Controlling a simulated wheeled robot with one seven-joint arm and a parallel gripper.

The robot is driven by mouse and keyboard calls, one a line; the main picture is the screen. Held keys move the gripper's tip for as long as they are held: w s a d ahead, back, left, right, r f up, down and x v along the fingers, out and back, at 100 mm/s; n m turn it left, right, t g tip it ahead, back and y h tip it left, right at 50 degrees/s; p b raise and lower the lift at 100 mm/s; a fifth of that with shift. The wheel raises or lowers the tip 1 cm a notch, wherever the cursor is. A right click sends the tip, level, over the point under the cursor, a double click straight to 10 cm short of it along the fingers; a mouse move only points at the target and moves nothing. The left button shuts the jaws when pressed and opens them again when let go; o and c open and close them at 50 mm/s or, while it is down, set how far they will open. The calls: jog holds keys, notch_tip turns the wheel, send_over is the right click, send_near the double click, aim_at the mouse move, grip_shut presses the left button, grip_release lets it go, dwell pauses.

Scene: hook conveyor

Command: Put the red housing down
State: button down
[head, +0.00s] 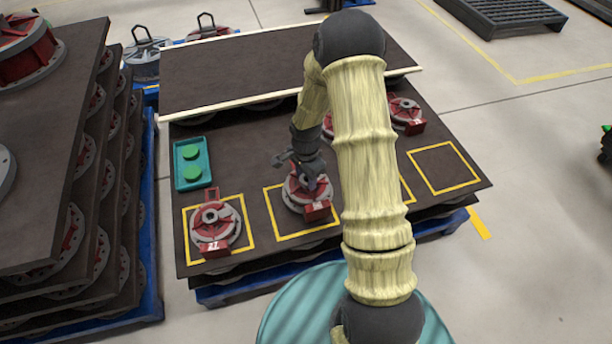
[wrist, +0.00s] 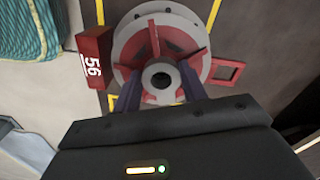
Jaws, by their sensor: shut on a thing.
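My gripper (head: 308,180) is shut on the hub of a red and grey housing (head: 296,196). In the wrist view the same housing (wrist: 135,48) has red ribs on a grey disc, a red block marked 56 (wrist: 94,66) on its left and a red loop on its right. It is over or on the second yellow-outlined square (head: 275,222) from the left of the dark board. Yellow lines show around it in the wrist view. I cannot tell whether its underside touches the board.
Another red housing (head: 215,228) sits in the leftmost square. Two more stand at the back, one (head: 405,110) clear, one partly hidden by my arm. The right square (head: 443,168) is empty. A teal tray (head: 205,150) with green discs lies back left. Stacked boards (head: 75,120) rise at left.

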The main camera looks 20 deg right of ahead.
jog(key=shift+f+b, duration=0.7)
jog(key=shift+f, duration=1.05)
jog(key=c, duration=0.8)
grip_release()
jog(key=shift+f, duration=0.1)
notch_tip(320, 180, up, 12)
jog(key=p, duration=0.4)
jog(key=shift+p, duration=0.35)
